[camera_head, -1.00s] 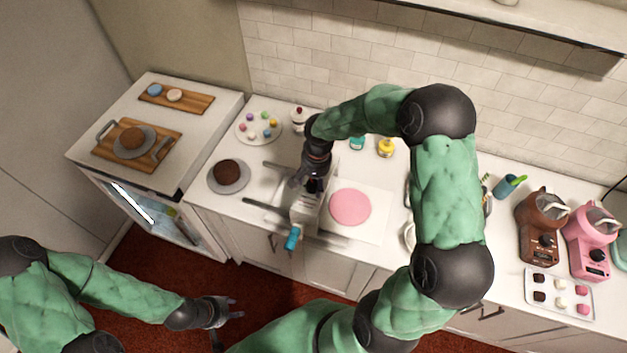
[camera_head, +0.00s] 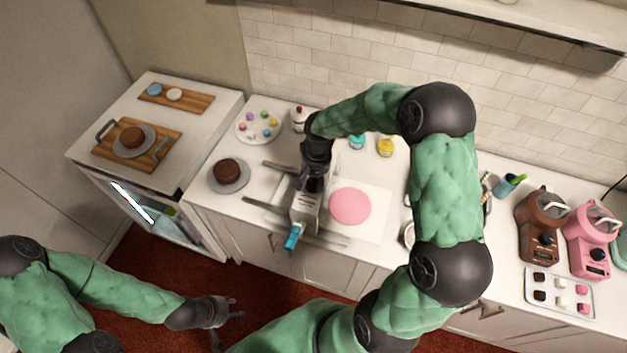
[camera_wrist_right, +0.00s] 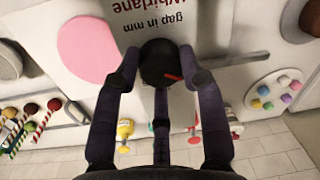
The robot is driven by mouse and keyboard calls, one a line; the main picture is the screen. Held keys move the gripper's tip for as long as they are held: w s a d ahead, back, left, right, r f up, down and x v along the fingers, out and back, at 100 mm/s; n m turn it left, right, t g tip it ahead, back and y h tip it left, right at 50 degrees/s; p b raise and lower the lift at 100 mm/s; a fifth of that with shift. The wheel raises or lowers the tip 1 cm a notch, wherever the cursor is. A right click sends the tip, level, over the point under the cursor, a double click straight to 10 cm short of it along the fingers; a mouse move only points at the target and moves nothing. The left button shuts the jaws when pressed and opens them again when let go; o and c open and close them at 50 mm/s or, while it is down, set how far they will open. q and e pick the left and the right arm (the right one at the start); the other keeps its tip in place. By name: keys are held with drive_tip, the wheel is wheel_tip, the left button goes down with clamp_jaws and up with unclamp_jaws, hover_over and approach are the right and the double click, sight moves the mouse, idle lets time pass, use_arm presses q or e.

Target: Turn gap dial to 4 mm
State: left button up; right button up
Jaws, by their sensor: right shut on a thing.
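The gap dial (camera_wrist_right: 160,64) is a black round knob with a red pointer mark, seen in the right wrist view on a white housing (camera_wrist_right: 150,22) lettered "gap in mm" and "Whirlane", upside down there. My right gripper (camera_wrist_right: 160,78) has its dark fingers closed around the knob. In the head view my right gripper (camera_head: 313,183) is over the white sheeter (camera_head: 305,208), which has a teal handle (camera_head: 292,238), and it hides the dial. The scale numbers cannot be read. My left gripper (camera_head: 228,312) hangs open and empty over the red floor, left of the counter front.
A pink dough disc (camera_head: 350,206) lies on a white board right of the sheeter. A chocolate cake on a plate (camera_head: 228,188) and a plate of coloured balls (camera_head: 275,133) stand left. Pink and brown mixers (camera_head: 538,235) stand far right.

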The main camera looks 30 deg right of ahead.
sight(315, 180)
drive_tip(key=n, duration=0.6)
drive_tip(key=shift+w, duration=0.2)
drive_tip(key=shift+r+n, duration=0.1)
drive_tip(key=shift+n, duration=0.3)
drive_tip(key=o, duration=1.1)
drive_tip(key=shift+o, duration=0.2)
wheel_tip(315, 180, up, 12)
drive_tip(key=shift+d, duration=0.4)
